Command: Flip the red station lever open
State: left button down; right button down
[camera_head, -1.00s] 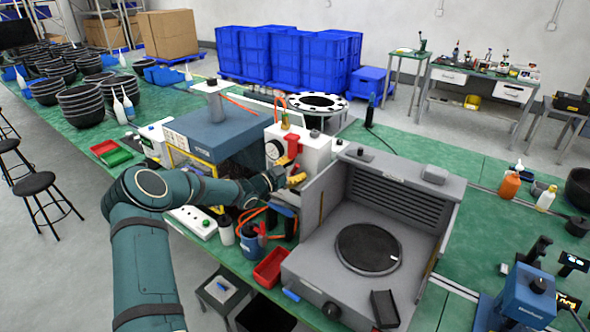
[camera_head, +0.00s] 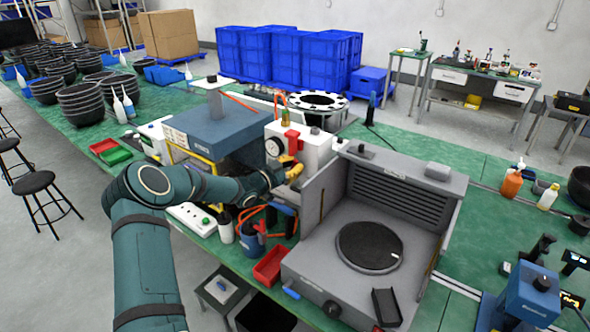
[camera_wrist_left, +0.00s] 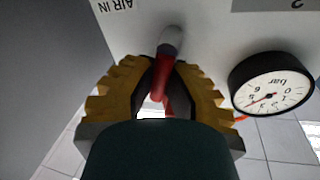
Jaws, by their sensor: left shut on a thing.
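The red lever (camera_head: 292,140) is on the front of a white station box (camera_head: 316,148), beside a round pressure gauge (camera_head: 274,148). My left gripper (camera_head: 288,164) is at the box front, just below the visible red part. In the left wrist view, the yellow fingers (camera_wrist_left: 160,95) are closed around the red lever (camera_wrist_left: 162,85), which joins a grey round stub (camera_wrist_left: 171,42) on the white panel. The gauge dial (camera_wrist_left: 271,92) is next to the fingers, apart from them. The fingers hide part of the lever. My right gripper is not in view.
A blue-topped machine (camera_head: 212,132) stands left of the white box. A grey open-front station (camera_head: 320,245) with a round black plate is at the right. A red bin (camera_head: 270,266) and a blue cup (camera_head: 252,243) sit below the gripper.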

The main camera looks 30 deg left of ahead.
pick_arm(q)
jog(key=shift+a+r+n+t+b, duration=0.15)
jog(key=shift+n+b, duration=0.3)
jog(key=shift+n, duration=0.45)
jog(key=shift+a+f+n+t+b, duration=0.1)
jog(key=shift+a+n+t+b, duration=0.25)
jog(key=shift+n, duration=0.55)
jog(key=c, duration=1)
grip_release()
jog(key=v, duration=1.2)
jog(key=shift+r, duration=0.1)
